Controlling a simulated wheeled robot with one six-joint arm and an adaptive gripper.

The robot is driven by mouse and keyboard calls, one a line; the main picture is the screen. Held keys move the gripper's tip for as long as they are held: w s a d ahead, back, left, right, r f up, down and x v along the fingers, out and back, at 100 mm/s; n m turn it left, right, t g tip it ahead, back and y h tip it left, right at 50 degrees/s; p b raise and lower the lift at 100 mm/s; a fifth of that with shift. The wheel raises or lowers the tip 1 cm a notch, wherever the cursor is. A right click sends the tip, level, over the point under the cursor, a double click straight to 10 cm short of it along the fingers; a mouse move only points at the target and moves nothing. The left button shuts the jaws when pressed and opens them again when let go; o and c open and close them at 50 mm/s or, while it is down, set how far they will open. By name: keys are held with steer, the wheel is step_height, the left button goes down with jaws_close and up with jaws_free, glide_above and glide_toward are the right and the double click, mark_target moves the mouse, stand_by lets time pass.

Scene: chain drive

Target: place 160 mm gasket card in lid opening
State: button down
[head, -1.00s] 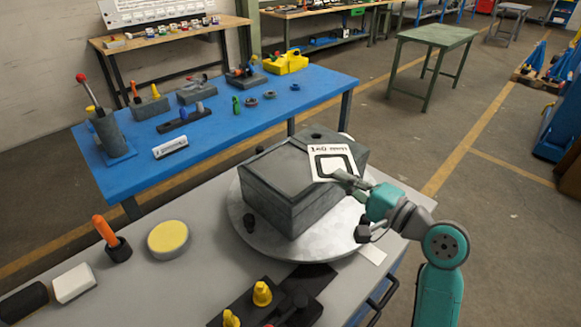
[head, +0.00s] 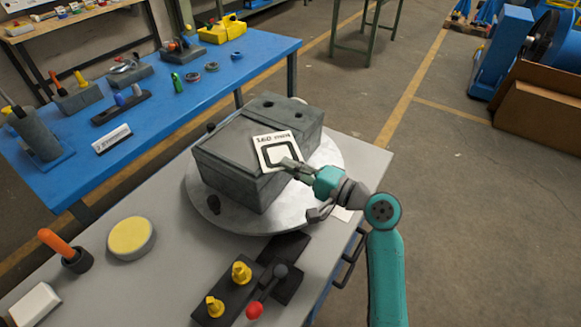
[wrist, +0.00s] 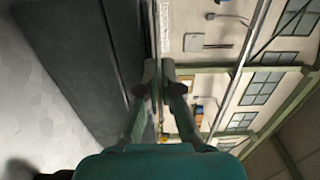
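The gasket card (head: 272,143) is a white square with a black ring outline and a printed "160" line. My gripper (head: 296,167) is shut on its near right edge and holds it tilted over the right side of the dark grey box (head: 220,180). I cannot tell whether the card touches the box. In the wrist view my gripper (wrist: 158,72) has its fingers close together, with the card seen almost edge-on between them. The box's lid (head: 243,133) has a raised seam; the card covers part of the top, and I cannot make out the lid opening.
The box stands on a round metal plate (head: 203,209) on the grey bench. A yellow-topped disc (head: 131,237) lies left. A blue table (head: 150,150) with parts stands behind.

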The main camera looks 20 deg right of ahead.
steer(key=shift+f, duration=0.2)
steer(key=shift+f, duration=0.15)
steer(key=c, duration=1.3)
jaws_free()
